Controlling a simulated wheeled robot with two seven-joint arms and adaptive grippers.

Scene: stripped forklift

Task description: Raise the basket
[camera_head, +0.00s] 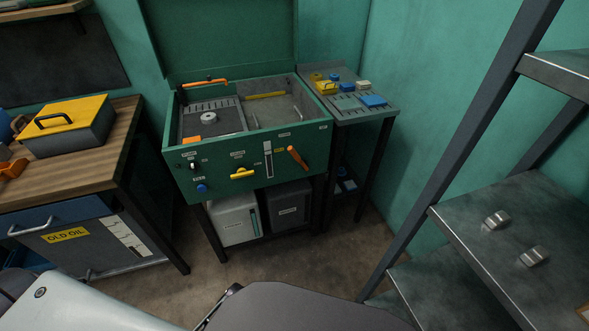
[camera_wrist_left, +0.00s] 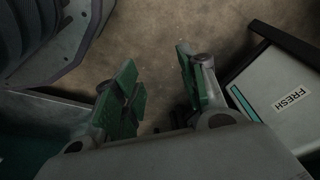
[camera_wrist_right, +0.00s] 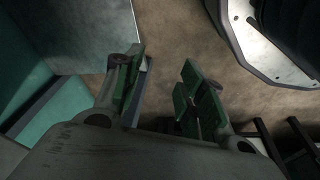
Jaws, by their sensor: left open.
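A green washer cabinet (camera_head: 180,170) stands at the back with its lid up. Its left side holds a slotted grey rack (camera_head: 230,118), possibly the basket, with a round grey part (camera_head: 209,116) on it. An orange bar (camera_head: 205,83) is at its back edge and an orange piece (camera_head: 192,140) at its front. The front panel has an orange lever (camera_head: 297,157), a slider (camera_head: 268,160), a yellow knob (camera_head: 242,173) and small buttons. My left gripper (camera_wrist_left: 158,72) and right gripper (camera_wrist_right: 162,72) are open and empty over the floor, outside the head view.
A wooden bench (camera_head: 75,170) with a yellow-lidded toolbox (camera_head: 70,125) is at left. A narrow side table (camera_head: 350,112) with small parts adjoins the cabinet. White and dark containers stand underneath; a "FRESH" container (camera_wrist_left: 285,100) is near my left gripper. Metal shelving (camera_head: 490,225) is at right.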

